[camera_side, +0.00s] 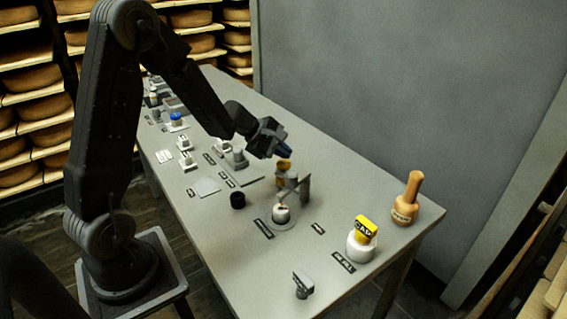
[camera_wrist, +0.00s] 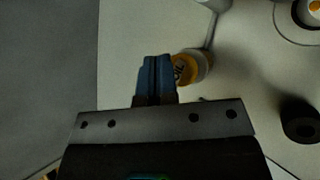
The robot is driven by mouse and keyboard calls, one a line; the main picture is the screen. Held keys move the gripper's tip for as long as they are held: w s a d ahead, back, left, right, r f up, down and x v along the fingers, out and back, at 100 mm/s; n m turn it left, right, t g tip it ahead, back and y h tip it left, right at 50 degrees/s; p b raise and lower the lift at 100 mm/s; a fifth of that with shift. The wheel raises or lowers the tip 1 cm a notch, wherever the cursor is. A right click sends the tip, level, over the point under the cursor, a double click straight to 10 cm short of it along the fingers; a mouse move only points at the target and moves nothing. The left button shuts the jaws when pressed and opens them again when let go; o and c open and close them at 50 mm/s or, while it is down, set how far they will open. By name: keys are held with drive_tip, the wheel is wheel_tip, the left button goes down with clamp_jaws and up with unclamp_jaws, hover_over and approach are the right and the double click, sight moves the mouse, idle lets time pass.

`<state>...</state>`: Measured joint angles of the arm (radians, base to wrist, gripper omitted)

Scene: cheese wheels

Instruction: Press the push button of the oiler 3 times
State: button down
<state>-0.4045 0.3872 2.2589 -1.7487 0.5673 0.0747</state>
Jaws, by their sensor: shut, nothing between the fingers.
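The oiler (camera_side: 284,167) stands on the grey table, with an orange-yellow top. In the wrist view the oiler's round yellow top (camera_wrist: 184,70) carries dark lettering that looks like "OIL"; a pale body shows at its right. My gripper (camera_side: 285,150) is shut, its blue fingertips together and empty. It is just above the oiler in the side view. In the wrist view my gripper (camera_wrist: 157,60) overlaps the left edge of the yellow top. I cannot tell whether the fingertips touch it. Part of the top is hidden behind the fingers.
A grey bracket (camera_side: 303,190) and a white round device (camera_side: 281,214) stand close in front of the oiler. A black cylinder (camera_side: 238,200) stands left of them. Several small devices lie farther back.

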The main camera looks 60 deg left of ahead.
sight(283, 164)
drive_tip(key=shift+f, duration=0.4)
drive_tip(key=shift+f, duration=0.9)
idle(0.9)
drive_tip(key=shift+r, duration=1.3)
drive_tip(key=shift+r, duration=2.55)
